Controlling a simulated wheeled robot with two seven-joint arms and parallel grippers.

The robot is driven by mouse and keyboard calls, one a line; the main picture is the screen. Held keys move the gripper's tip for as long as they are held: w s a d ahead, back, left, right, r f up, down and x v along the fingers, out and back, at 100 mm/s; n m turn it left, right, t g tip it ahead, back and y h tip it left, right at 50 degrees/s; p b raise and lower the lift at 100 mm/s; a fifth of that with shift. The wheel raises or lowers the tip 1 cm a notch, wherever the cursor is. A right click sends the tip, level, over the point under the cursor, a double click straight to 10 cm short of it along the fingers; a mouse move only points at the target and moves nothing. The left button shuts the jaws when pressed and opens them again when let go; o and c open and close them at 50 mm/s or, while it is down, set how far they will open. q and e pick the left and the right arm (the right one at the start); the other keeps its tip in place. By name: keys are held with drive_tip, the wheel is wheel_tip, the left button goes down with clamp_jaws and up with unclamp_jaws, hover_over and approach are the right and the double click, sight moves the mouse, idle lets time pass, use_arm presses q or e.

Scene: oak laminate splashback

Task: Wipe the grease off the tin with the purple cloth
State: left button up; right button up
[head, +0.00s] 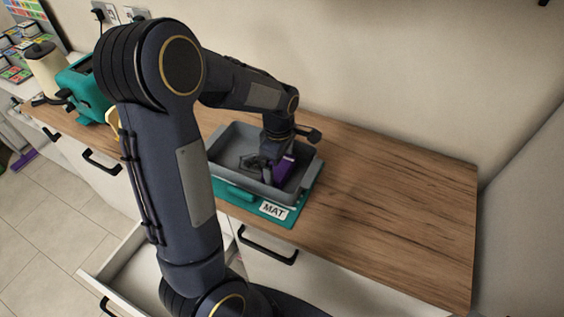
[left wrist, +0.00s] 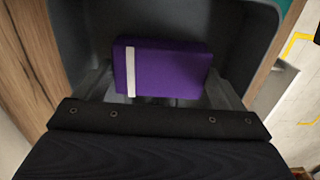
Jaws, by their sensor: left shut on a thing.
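The grey tin (head: 286,197) sits on a teal mat (head: 304,211) labelled MAT on the wooden counter. The purple cloth (head: 285,167) is a folded block inside the tin. My left gripper (head: 268,162) reaches down into the tin and is shut on the cloth. In the left wrist view the purple cloth (left wrist: 185,68) has a white stripe near its left end and lies between the fingers, with the grey tin (left wrist: 232,30) around it. A dark patch (head: 250,163) shows on the tin's floor left of the gripper; I cannot tell if it is grease. My right gripper is not in view.
The wooden counter (head: 400,200) is clear to the right of the tin. A teal toaster (head: 85,90) and a cream kettle (head: 48,72) stand at the far left. An open drawer (head: 135,265) juts out below the counter at the front left.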

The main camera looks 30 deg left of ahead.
use_arm(q)
drive_tip(key=shift+s+a+f, duration=0.1)
drive_tip(key=shift+s+a, duration=0.05)
drive_tip(key=shift+a, duration=0.75)
drive_tip(key=shift+s+a+f, duration=0.1)
drive_tip(key=shift+a, duration=0.75)
drive_tip(key=shift+s+a+r, duration=0.1)
drive_tip(key=shift+a+r, duration=0.05)
drive_tip(key=shift+a, duration=0.85)
drive_tip(key=shift+s+a+r, duration=0.1)
drive_tip(key=shift+a, duration=0.85)
drive_tip(key=shift+s+a+f, duration=0.1)
drive_tip(key=shift+a, duration=0.95)
drive_tip(key=shift+a, duration=0.1)
drive_tip(key=shift+s+a+f, duration=0.1)
drive_tip(key=shift+s+a, duration=0.05)
drive_tip(key=shift+a, duration=0.7)
